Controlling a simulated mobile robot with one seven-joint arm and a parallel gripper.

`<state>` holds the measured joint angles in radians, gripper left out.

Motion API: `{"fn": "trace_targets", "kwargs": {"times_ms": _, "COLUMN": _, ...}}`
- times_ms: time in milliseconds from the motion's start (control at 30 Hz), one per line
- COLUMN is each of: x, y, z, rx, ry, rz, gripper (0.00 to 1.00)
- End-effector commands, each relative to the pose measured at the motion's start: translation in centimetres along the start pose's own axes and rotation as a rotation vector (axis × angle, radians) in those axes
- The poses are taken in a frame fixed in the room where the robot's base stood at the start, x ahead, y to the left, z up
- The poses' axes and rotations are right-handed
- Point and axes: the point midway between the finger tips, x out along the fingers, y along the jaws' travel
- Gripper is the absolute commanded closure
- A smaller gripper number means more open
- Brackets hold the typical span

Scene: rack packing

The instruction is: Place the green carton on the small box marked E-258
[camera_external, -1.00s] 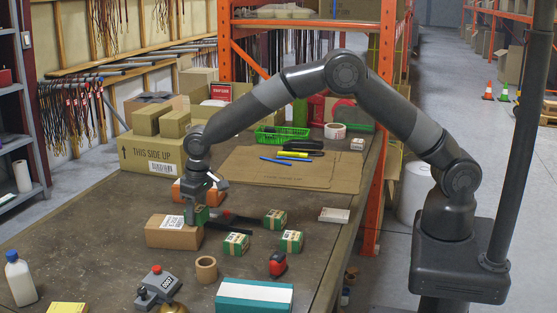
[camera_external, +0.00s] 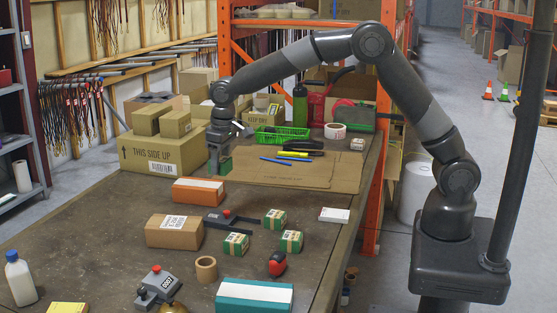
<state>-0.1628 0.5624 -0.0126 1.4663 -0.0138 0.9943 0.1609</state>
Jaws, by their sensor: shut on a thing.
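My gripper (camera_external: 219,158) is shut on a green carton (camera_external: 225,167), of which only a part shows below and beside the fingers. It is by the right end of the large box printed THIS SIDE UP (camera_external: 140,157), near the left edge of the flat cardboard. Whether the carton touches anything is hard to tell. Three other green cartons stand on the table: one at the back (camera_external: 275,219), one at the left (camera_external: 236,243) and one at the right (camera_external: 291,241). I cannot read E-258 anywhere; a brown box with a white label (camera_external: 174,238) lies at the left.
Two small brown boxes, left (camera_external: 150,120) and right (camera_external: 175,124), sit on the large box. An orange-and-white box (camera_external: 197,191), a tape roll (camera_external: 206,269), a teal box (camera_external: 254,296) and a white bottle (camera_external: 20,281) stand on the table. A green basket (camera_external: 280,134) is behind.

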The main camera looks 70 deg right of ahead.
Motion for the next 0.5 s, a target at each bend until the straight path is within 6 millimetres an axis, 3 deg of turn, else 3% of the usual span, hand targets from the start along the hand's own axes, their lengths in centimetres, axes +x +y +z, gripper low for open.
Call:
{"fn": "trace_targets", "kwargs": {"times_ms": 167, "x": 0.6, "y": -1.0, "z": -0.1, "rx": -0.004, "ry": -0.001, "rz": 0.000, "gripper": 0.81}}
{"fn": "trace_targets", "kwargs": {"times_ms": 500, "x": 5.4, "y": -8.2, "z": -1.6, "rx": -0.005, "ry": -0.001, "rz": 0.001, "gripper": 0.81}}
